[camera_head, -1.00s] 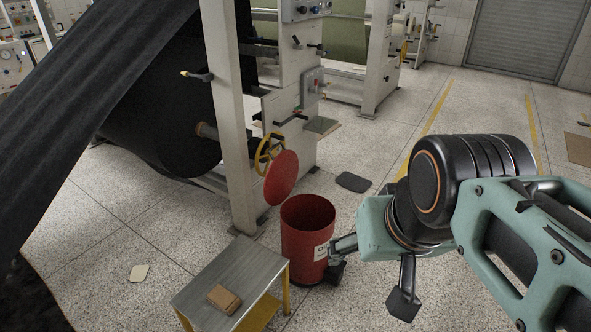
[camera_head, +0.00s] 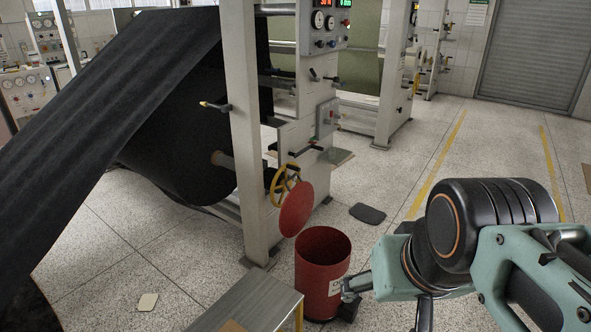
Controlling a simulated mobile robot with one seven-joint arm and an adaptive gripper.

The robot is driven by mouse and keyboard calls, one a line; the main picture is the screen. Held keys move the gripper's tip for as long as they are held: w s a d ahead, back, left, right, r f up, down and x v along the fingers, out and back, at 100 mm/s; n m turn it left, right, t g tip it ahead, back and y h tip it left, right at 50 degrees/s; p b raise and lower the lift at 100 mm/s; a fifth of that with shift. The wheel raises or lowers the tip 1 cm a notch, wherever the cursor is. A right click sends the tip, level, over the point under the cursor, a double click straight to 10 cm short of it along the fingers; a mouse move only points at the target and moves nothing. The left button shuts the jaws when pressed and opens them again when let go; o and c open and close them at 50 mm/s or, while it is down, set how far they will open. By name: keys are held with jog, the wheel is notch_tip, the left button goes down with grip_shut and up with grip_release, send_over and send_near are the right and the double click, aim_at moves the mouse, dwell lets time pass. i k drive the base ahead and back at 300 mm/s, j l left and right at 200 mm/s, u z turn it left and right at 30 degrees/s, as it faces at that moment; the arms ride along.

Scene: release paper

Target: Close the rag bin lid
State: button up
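The red rag bin (camera_head: 318,280) stands on the floor in the lower middle, with its round mouth open and a white label on its side. Its red round lid (camera_head: 296,209) stands raised and steeply tilted above the back left of the rim. My gripper (camera_head: 386,312) is at the right of the bin, below the rim and well below the lid. Its two dark fingers are spread wide with nothing seen between them. The left finger overlaps the bin's lower right side in the picture; I cannot tell whether it touches. The right fingertip is cut off by the lower edge.
A metal-topped table (camera_head: 250,303) stands at the bin's front left. A machine post (camera_head: 246,150) and a yellow handwheel (camera_head: 284,186) are behind the lid. A dark mat (camera_head: 367,214) lies on the floor behind the bin. Floor to the right is open.

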aim_at(296, 212)
jog(key=i+j, duration=0.1)
jog(key=j, duration=0.3)
jog(key=i+j+z, duration=0.1)
jog(key=j, duration=0.3)
jog(key=i+j+z, duration=0.1)
jog(key=j, duration=0.3)
